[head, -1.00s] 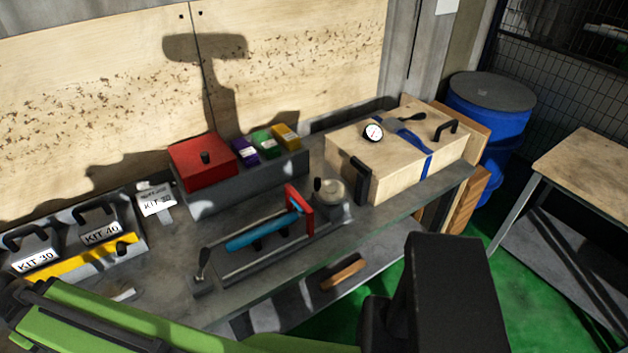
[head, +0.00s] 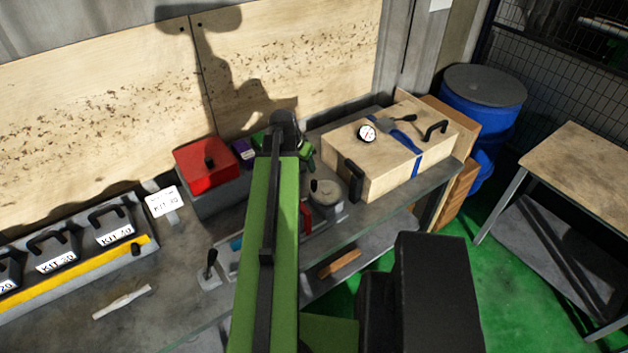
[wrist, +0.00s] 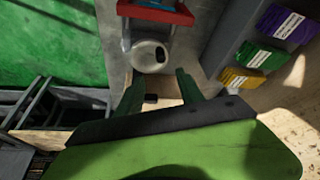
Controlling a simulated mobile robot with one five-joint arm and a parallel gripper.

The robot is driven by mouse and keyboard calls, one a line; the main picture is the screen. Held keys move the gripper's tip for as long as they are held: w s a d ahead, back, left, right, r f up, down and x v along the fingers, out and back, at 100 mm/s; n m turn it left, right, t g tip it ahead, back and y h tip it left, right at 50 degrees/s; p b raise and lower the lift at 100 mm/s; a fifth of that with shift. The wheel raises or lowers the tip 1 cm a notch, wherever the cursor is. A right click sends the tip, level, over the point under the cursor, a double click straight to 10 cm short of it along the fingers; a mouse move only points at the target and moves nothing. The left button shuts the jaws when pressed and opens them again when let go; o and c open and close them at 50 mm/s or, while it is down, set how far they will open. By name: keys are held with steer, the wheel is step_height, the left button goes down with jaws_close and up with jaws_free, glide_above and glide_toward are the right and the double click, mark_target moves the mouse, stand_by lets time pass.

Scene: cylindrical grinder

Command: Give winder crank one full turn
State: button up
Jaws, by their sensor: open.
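The winder (head: 328,194) is a pale round drum with a small dark crank knob (head: 314,187) on top, on the bench just right of my arm in the head view. In the wrist view the drum (wrist: 150,56) lies beyond the fingertips, its dark knob (wrist: 160,53) on its face. My gripper (wrist: 160,88) is open, its two green fingers apart with nothing seen held between them. It looks apart from the knob. In the head view my green arm hides most of the gripper and part of the bench.
A red box (head: 207,168) stands left of my arm. A wooden case (head: 385,165) with a gauge and dark handles stands close right of the winder. A red clamp part (head: 306,218) is beside the drum. Kit boxes (head: 110,232) line the left.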

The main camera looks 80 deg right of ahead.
mark_target(313, 182)
steer(key=b+x, duration=1.6)
steer(key=x, duration=0.1)
steer(key=shift+f, duration=0.35)
steer(key=shift+r, duration=0.1)
steer(key=shift+c, duration=0.2)
jaws_close()
steer(key=shift+d, duration=0.4)
steer(key=shift+a, duration=0.25)
